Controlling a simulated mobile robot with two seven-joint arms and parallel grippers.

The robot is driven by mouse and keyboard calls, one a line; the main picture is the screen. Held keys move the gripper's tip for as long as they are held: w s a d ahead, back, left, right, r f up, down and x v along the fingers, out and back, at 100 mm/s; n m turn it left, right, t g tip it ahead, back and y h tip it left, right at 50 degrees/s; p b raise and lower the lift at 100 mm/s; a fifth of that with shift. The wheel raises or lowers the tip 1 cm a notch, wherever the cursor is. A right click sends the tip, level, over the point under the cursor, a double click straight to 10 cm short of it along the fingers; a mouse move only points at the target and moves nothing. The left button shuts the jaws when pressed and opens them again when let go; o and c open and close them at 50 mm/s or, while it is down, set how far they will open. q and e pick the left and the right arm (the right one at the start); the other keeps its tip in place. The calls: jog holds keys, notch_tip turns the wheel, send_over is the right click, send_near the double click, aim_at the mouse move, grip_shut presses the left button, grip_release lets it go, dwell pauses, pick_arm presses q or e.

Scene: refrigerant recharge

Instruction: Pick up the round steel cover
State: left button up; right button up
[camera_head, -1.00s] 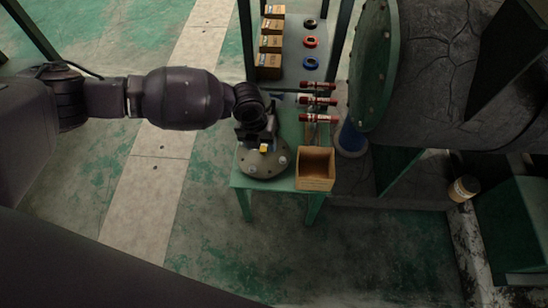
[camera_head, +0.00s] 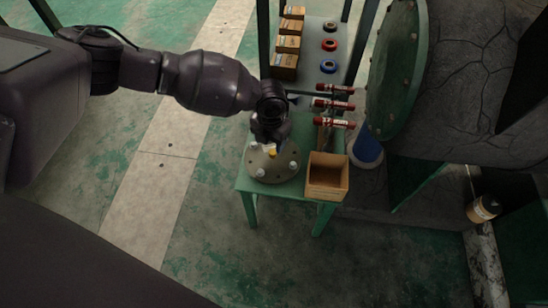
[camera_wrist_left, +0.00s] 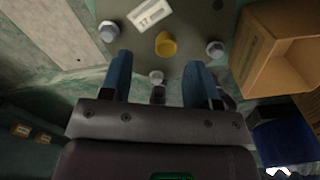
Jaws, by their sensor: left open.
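The round steel cover (camera_head: 281,176) is a grey disc with several bolts around its rim and a yellow knob (camera_head: 272,150) near its middle. It lies flat on the green table. My left gripper (camera_head: 271,142) is over the far part of the cover and hides some of it. In the left wrist view the cover (camera_wrist_left: 188,18) is at the top, with the yellow knob (camera_wrist_left: 166,44) beyond and between the two blue fingers. My left gripper (camera_wrist_left: 158,62) is open and empty there. Whether the fingers touch the cover cannot be told. My right gripper is not in view.
An open wooden box (camera_head: 327,190) stands right beside the cover. Red cylinders (camera_head: 333,105) are behind it. Boxes (camera_head: 285,66) and coloured rings (camera_head: 329,45) sit on the shelf behind. A large green-flanged tank (camera_head: 401,70) is at the right. The floor in front is clear.

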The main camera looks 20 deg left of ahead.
aim_at(273, 151)
pick_arm(q)
jog(key=f, duration=0.1)
jog(key=f+b, duration=0.1)
jog(key=f, duration=0.2)
jog(key=shift+s+d, duration=0.25)
jog(key=shift+d, duration=0.1)
jog(key=shift+w+f+b, duration=0.1)
jog(key=shift+f+b, duration=0.35)
jog(key=shift+f, duration=0.05)
jog(key=shift+r, duration=0.1)
jog(key=shift+w, duration=0.1)
grip_shut()
